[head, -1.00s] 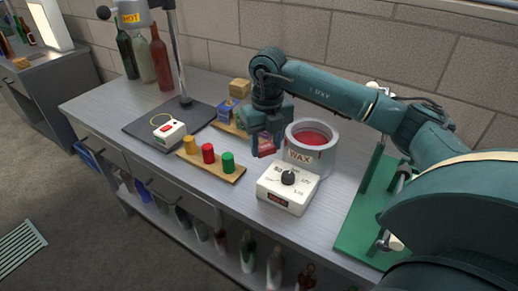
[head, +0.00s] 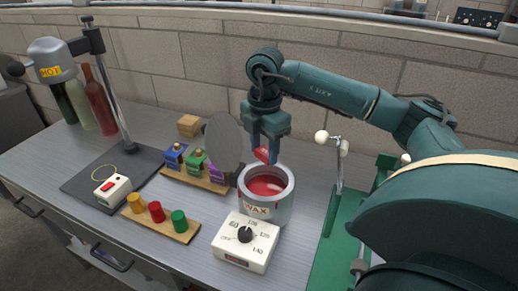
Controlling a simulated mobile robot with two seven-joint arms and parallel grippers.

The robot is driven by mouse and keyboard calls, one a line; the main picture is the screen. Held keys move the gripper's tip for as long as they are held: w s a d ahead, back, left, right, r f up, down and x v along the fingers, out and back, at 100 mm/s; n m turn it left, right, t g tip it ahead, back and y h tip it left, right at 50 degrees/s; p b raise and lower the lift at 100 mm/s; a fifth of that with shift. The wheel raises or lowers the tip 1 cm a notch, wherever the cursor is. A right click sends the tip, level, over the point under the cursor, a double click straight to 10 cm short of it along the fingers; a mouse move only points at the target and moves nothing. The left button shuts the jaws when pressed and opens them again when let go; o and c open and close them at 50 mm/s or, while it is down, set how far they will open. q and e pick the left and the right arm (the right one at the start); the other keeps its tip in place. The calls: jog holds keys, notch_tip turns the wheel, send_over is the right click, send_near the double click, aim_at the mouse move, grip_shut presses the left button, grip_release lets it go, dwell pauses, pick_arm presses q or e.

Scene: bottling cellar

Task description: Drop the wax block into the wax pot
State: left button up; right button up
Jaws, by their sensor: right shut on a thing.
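My right gripper (head: 265,150) points down above the wax pot (head: 267,210), a grey pot labelled WAX with red wax inside. The gripper is shut on a small red wax block (head: 262,155), partly hidden by the fingers. The block is over the pot's opening, near its far rim, and looks a little above the wax. A round grey lid (head: 223,138) stands upright at the pot's left side. My left gripper is not in view.
A white dial box (head: 246,240) stands in front of the pot. A board with coloured stoppers (head: 157,214) and a rack of blue, green and purple items (head: 195,163) lie left. A green stand (head: 338,220) is right. Bottles (head: 98,100) stand far left.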

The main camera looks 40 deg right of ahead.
notch_tip(320, 180, down, 6)
jog(key=shift+d+m, duration=0.2)
jog(key=shift+m, duration=0.2)
dwell(0.4)
jog(key=o, duration=1)
jog(key=shift+o, duration=0.2)
notch_tip(320, 180, up, 13)
jog(key=b, duration=0.1)
send_over(265, 166)
jog(key=s+a, duration=0.4)
jog(key=s, duration=0.1)
jog(key=shift+w, duration=0.25)
